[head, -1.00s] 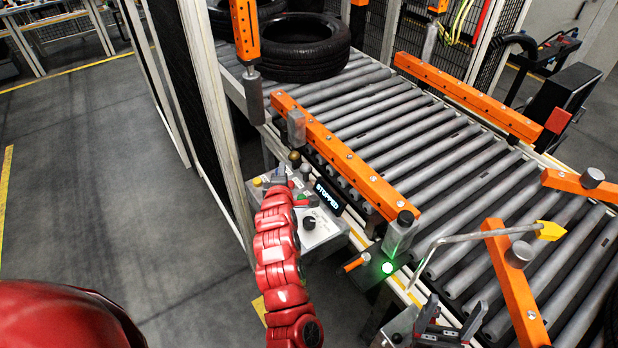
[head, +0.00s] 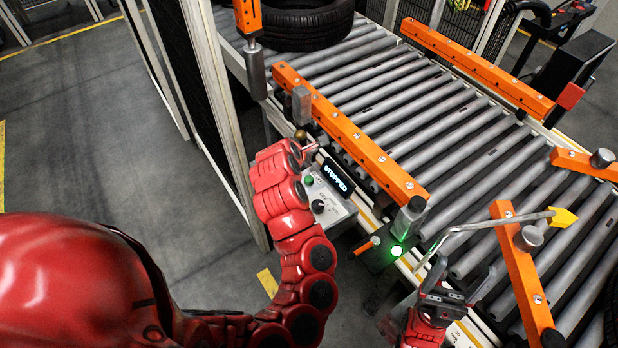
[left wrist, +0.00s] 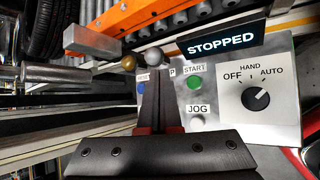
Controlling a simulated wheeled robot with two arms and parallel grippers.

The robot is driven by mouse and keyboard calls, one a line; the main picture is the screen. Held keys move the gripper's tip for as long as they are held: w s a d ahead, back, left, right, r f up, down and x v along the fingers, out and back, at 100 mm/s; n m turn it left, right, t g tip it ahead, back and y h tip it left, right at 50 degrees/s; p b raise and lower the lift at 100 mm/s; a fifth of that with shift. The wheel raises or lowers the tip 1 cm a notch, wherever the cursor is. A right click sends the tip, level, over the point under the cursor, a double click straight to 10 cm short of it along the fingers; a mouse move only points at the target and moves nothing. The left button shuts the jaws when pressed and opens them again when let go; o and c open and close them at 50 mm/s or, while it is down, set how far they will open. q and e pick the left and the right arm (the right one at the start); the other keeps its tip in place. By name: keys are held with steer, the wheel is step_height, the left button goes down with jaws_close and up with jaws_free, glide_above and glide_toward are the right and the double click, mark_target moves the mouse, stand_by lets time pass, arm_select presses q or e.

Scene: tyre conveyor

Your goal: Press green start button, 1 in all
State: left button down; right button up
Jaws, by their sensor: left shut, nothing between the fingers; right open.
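The green start button (left wrist: 194,82) is on the grey control panel (left wrist: 286,112), under its START label. It also shows in the head view (head: 309,181), just below my left gripper. My left gripper (head: 306,150) is shut and empty. In the left wrist view its closed fingers (left wrist: 157,88) reach over the panel, left of the green button; I cannot tell whether they touch the panel. The display (left wrist: 223,43) reads STOPPED. My right gripper (head: 458,284) is open and empty beside the conveyor's near edge.
A blue button (left wrist: 141,88), a white JOG button (left wrist: 197,122) and a black selector knob (left wrist: 255,98) share the panel. An orange guide rail (head: 350,135) runs just behind it along the roller conveyor. A tyre (head: 300,25) lies on the rollers at the back.

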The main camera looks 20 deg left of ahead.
mark_target(306, 181)
arm_select(q)
steer(key=shift+f+b, duration=2.9)
steer(key=shift+f, duration=1.45)
steer(key=shift+f, duration=0.4)
